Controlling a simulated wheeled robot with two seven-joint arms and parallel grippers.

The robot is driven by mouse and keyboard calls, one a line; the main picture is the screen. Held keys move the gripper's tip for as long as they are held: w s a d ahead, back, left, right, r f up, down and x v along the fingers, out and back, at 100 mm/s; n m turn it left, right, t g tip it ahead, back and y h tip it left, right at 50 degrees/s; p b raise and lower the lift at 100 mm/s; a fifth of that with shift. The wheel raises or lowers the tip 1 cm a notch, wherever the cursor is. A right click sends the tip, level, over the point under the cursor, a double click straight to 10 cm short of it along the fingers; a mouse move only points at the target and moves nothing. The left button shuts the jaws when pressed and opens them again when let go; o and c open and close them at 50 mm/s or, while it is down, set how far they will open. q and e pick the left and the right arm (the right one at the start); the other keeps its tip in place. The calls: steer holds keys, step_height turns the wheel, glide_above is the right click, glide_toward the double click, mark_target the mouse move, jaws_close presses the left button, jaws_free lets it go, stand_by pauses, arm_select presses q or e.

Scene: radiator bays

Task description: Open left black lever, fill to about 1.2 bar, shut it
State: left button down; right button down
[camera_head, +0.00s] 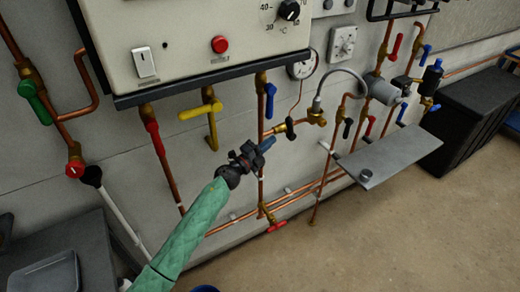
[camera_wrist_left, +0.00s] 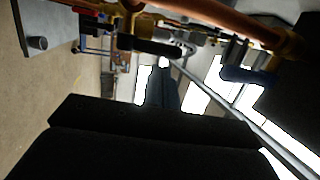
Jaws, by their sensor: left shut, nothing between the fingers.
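The left black lever (camera_head: 290,128) sits on a short copper branch below the boiler and hangs roughly across the pipe. A second black lever (camera_head: 347,128) is further right. My left gripper (camera_head: 266,144) is shut and empty, just left of and slightly below the left black lever in the picture, apparently apart from it. In the left wrist view, a black lever (camera_wrist_left: 150,47) shows beyond the dark closed fingers (camera_wrist_left: 165,92). A round dial (camera_head: 301,68) is partly hidden by the boiler's edge; its reading is too small to tell. My right gripper is not in view.
Blue (camera_head: 270,100), yellow (camera_head: 200,111) and red (camera_head: 155,138) levers hang under the boiler (camera_head: 190,40). A braided hose (camera_head: 340,72) arches to the right. A grey shelf (camera_head: 395,155) juts out there. The floor (camera_head: 400,235) in front is clear.

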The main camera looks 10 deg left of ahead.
mark_target(288, 126)
arm_select(q)
steer(key=x, duration=0.6)
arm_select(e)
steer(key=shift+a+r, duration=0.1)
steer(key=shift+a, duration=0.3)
arm_select(q)
steer(key=shift+d+r, duration=0.1)
steer(key=shift+r, duration=0.05)
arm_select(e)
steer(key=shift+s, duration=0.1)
arm_select(q)
steer(key=shift+w+d+r+p, duration=0.45)
steer(key=shift+d+r+p, duration=0.15)
steer(key=shift+p, duration=0.1)
steer(key=shift+a, duration=0.1)
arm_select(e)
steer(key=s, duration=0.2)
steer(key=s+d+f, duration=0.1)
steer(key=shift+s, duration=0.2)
